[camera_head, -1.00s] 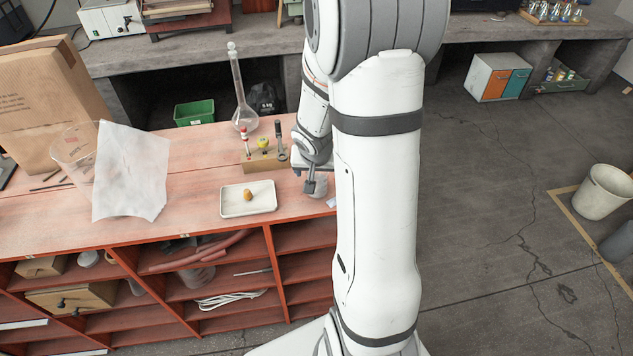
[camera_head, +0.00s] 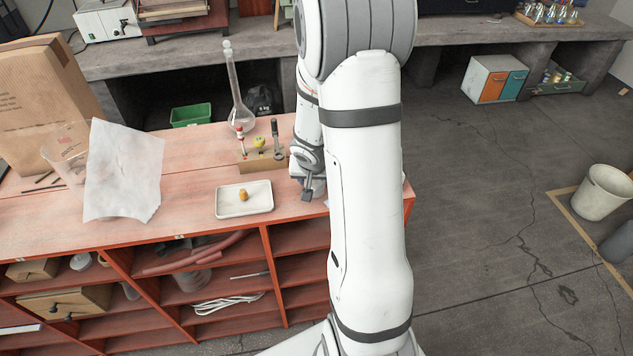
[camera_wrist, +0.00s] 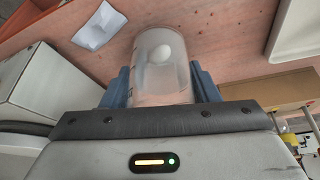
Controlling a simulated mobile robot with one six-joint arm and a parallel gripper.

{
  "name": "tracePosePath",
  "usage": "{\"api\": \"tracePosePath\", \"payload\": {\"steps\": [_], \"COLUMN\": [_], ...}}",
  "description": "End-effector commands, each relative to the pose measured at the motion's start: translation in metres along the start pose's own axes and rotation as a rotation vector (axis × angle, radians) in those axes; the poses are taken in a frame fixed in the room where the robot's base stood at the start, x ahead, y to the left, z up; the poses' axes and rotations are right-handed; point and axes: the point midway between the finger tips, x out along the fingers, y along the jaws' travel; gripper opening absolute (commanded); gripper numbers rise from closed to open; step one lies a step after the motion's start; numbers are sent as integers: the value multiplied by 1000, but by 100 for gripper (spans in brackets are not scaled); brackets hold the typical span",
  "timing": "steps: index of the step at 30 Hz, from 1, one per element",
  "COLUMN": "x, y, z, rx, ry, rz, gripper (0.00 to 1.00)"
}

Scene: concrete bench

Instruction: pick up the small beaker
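The small beaker (camera_wrist: 161,60) is a clear glass cylinder, seen in the wrist view between my two blue-grey fingers. My gripper (camera_wrist: 161,84) is open around it, one finger on each side, with only a slim space to the glass. Whether either finger touches it is hard to see. A whitish oval shows through the beaker. In the head view my gripper (camera_head: 307,192) is low over the right end of the red bench (camera_head: 190,213), and the beaker there is mostly hidden by it.
Left of my gripper lies a white tray (camera_head: 226,211) with a small tan object (camera_head: 243,195). Behind stand a wooden holder (camera_head: 250,164) with tools and a tall flask (camera_head: 240,112). A white paper scrap (camera_wrist: 98,25) lies near the beaker.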

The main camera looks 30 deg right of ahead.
Motion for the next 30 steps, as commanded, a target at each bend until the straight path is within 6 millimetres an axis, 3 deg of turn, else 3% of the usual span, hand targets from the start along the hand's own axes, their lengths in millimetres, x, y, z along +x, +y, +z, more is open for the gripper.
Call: {"api": "tracePosePath", "payload": {"steps": [10,17,20,30], "x": [0,-2,-11,-70], "y": [0,1,1,2], "z": [0,-1,-5,-30], "rx": [1,2,2,5], "ry": [0,1,2,3], "rz": [0,1,1,1], "gripper": [27,27,27,27]}}
